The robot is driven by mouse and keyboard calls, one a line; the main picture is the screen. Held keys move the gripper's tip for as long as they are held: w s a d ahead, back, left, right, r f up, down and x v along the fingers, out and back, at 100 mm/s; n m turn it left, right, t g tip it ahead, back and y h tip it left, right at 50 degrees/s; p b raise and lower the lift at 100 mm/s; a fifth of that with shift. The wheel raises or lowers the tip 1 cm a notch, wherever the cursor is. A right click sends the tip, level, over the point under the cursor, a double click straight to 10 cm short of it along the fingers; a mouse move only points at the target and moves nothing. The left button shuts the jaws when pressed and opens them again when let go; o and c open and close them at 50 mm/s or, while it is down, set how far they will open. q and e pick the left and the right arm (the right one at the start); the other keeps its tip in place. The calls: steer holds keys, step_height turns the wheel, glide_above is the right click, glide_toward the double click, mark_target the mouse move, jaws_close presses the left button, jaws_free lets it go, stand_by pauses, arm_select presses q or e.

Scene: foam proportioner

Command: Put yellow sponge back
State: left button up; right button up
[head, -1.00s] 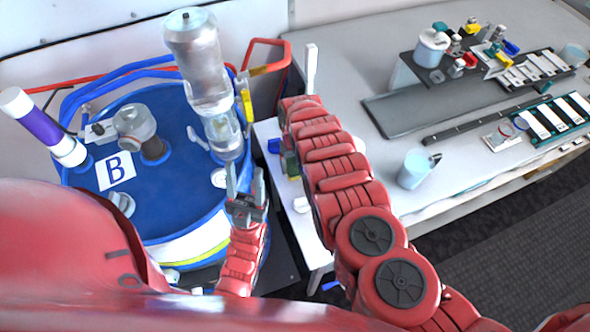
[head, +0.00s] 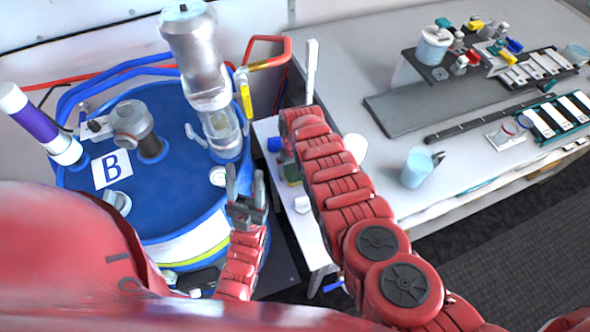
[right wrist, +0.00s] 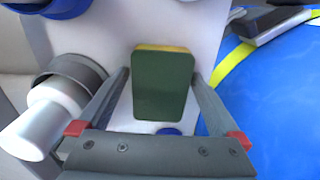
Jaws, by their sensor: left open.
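The sponge (right wrist: 163,88) shows in the right wrist view as an upright-looking block with a dark green face and a thin yellow edge at its top. In the head view a small part of the sponge (head: 292,170) shows on the small white side table, mostly behind my right arm. My right gripper (right wrist: 162,72) has its fingers apart, one on each side of the sponge; I cannot tell whether they touch it. In the head view my right arm hides this gripper. My left gripper (head: 245,188) is open and empty, in front of the blue tank's right side.
The blue tank (head: 185,180) with a clear cylinder (head: 200,65) and a purple-banded tube (head: 38,122) stands at left. The small white table (head: 308,230) is beside it. The long bench at right holds a mug (head: 416,168) and a grey tray (head: 420,100).

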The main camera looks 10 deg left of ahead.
mark_target(295, 170)
step_height(295, 170, up, 5)
steer(key=p, duration=0.3)
steer(key=shift+a+f+p, duration=0.1)
steer(key=shift+f+p, duration=0.1)
steer(key=shift+p, duration=0.1)
steer(key=shift+w+b, duration=0.1)
steer(key=shift+b, duration=0.35)
step_height(295, 170, up, 2)
steer(key=shift+r, duration=0.35)
steer(key=shift+r+b, duration=0.9)
steer(key=shift+r, duration=1.6)
